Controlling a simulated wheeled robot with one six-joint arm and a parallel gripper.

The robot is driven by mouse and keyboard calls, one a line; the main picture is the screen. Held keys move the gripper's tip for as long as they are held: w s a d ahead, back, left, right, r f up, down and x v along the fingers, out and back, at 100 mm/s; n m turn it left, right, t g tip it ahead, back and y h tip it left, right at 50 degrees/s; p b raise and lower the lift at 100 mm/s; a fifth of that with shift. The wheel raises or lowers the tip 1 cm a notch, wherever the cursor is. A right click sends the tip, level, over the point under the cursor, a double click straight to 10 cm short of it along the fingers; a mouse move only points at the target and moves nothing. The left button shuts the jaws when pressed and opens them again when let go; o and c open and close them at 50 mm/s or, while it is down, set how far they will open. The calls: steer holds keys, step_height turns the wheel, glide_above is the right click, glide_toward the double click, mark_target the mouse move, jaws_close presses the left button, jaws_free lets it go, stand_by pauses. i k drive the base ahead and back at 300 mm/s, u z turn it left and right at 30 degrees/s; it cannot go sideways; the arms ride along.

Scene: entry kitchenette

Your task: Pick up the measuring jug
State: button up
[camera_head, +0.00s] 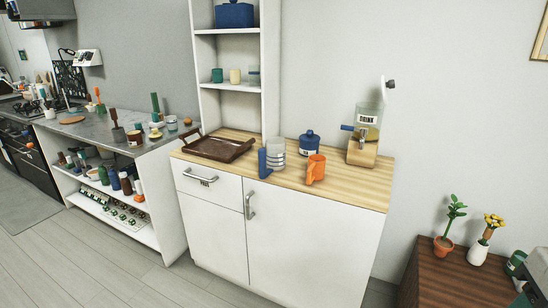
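The measuring jug (276,152) looks like the clear, pale vessel with level marks and a thick blue handle (264,164) on its left front side. It stands upright on the wooden top (352,190) of the white cabinet, near the front edge. An orange mug (315,170) stands close to its right, and a blue lidded pot (309,142) stands behind to the right.
A brown tray (218,145) lies left of the jug. A drink dispenser (364,137) stands at the back right. The white shelf unit (228,87) rises behind. The counter's right front is clear, as is the floor (110,262) before the cabinet. A plant table (455,278) is at right.

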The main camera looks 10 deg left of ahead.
mark_target(273, 159)
steer(key=u, duration=0.3)
steer(key=k, duration=0.4)
steer(key=u, duration=1)
steer(key=i, duration=2.45)
steer(key=z, duration=0.15)
